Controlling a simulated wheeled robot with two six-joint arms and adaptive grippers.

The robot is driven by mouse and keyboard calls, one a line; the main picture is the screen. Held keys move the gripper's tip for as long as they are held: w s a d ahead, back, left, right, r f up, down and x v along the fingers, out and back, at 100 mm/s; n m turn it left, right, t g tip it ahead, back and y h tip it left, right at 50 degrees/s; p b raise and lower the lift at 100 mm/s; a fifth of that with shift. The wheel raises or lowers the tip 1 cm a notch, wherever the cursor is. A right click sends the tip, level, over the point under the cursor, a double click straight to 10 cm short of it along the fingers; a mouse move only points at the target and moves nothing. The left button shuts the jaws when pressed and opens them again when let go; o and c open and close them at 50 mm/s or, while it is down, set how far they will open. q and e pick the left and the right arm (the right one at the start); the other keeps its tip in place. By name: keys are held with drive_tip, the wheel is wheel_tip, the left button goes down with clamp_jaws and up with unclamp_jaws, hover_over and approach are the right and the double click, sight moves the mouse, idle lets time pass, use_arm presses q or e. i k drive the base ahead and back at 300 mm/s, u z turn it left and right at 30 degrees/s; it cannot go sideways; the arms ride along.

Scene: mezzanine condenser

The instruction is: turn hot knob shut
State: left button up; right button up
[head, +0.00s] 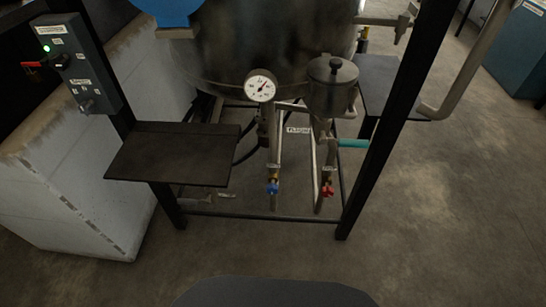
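A small red knob (327,191) sits low on a vertical metal pipe at the right of the frame's middle; I take it for the hot knob by its colour. A similar blue knob (272,188) sits on the parallel pipe to its left. Whether either valve is open or shut is too small to tell. A small label plate (298,130) hangs between the pipes, its text unreadable. Neither of my grippers shows in the head view.
A round pressure gauge (260,86) and a lidded metal pot (332,85) stand above the knobs, before a large steel tank (270,40). A dark shelf (172,153) juts out at left. A black post (385,130) rises close right of the red knob. The front floor is clear.

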sight(326, 192)
drive_tip(key=k, duration=0.5)
drive_tip(key=z, duration=1.45)
drive_tip(key=i, duration=2.6)
drive_tip(key=u, duration=2.75)
